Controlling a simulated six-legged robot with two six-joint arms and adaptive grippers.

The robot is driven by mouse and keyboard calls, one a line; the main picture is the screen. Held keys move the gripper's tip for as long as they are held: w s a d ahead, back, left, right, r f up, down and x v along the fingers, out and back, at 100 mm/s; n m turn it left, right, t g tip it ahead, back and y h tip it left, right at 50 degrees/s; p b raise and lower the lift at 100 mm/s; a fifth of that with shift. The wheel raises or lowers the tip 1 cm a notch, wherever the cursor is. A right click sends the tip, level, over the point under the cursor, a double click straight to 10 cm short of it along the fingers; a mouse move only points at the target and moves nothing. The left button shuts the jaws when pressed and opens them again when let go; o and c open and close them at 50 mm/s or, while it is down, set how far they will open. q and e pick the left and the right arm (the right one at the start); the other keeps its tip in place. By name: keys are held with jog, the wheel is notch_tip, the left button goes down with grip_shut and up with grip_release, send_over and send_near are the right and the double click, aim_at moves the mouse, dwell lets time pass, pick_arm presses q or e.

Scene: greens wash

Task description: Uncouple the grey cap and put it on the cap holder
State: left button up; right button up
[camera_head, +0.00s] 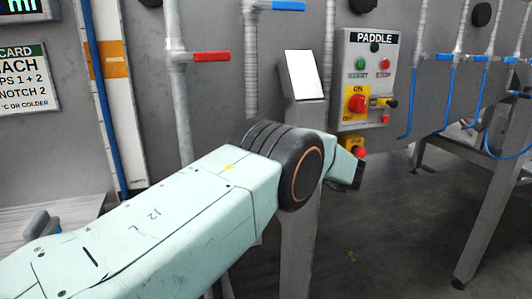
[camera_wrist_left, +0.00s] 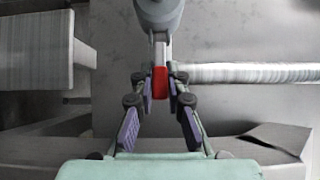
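I cannot make out a cap or cap holder for certain. In the left wrist view, a grey rounded body (camera_wrist_left: 158,12) with a thin stem is at the top centre; I cannot tell whether it is the cap. A red piece (camera_wrist_left: 160,82) at the stem's lower end lies between or just beyond the fingertips of my left gripper (camera_wrist_left: 160,88). The purple-padded fingers are apart, with narrow gaps visible beside the red piece. In the head view, my left arm reaches to the centre and its fingers cannot be made out. My right gripper is in neither view.
Pipes with a red handle (camera_head: 211,57) and a blue handle (camera_head: 289,5) run down the grey wall. A paddle control panel (camera_head: 365,80) is right of centre. A grey post with a white screen (camera_head: 301,75) stands close to my arm. Open floor (camera_head: 410,240) lies to the right.

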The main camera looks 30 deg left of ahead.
pick_arm(q)
jog(key=o, duration=0.5)
jog(key=shift+s, duration=0.1)
jog(key=d, duration=1.2)
jog(key=shift+s, duration=0.15)
